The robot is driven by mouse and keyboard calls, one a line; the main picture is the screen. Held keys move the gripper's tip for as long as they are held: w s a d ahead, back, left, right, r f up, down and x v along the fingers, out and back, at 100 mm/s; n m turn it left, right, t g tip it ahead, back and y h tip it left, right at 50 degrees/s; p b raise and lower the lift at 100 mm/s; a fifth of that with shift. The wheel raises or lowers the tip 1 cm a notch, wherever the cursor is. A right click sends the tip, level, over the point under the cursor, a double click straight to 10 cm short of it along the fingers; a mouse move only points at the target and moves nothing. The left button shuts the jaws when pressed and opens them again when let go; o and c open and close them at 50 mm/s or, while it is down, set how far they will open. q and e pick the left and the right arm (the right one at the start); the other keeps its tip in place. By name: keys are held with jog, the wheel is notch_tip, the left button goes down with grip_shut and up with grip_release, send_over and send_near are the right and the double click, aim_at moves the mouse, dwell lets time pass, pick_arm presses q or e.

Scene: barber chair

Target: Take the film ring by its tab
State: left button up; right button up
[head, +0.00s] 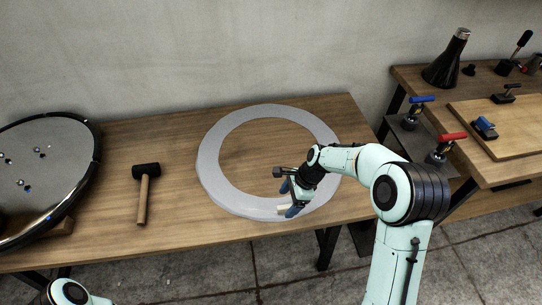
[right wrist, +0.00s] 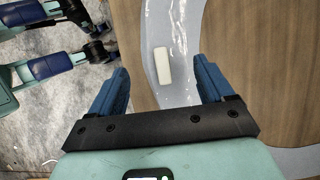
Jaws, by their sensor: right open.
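The film ring (head: 210,160) is a flat, pale grey ring lying on the wooden table. Its white tab (head: 283,208) is on the near side of the ring, by my right gripper. My right gripper (head: 287,203) is over this near part of the ring. In the right wrist view the tab (right wrist: 162,66) is a small white block on the glossy film (right wrist: 176,25). It lies ahead of and between the two blue fingers (right wrist: 166,85), which are open with nothing between their pads. Only a piece of my left arm shows at the bottom left of the head view; its gripper is out of sight.
A mallet (head: 146,192) lies left of the ring on the table (head: 110,225). A large round dark-rimmed disc (head: 55,160) stands at the far left. A second bench (head: 500,172) at right carries red and blue handled clamps (head: 447,146) and a black cone (head: 447,62).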

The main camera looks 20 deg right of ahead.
aim_at(282, 207)
jog(key=x, duration=0.5)
jog(key=shift+w+f, duration=0.1)
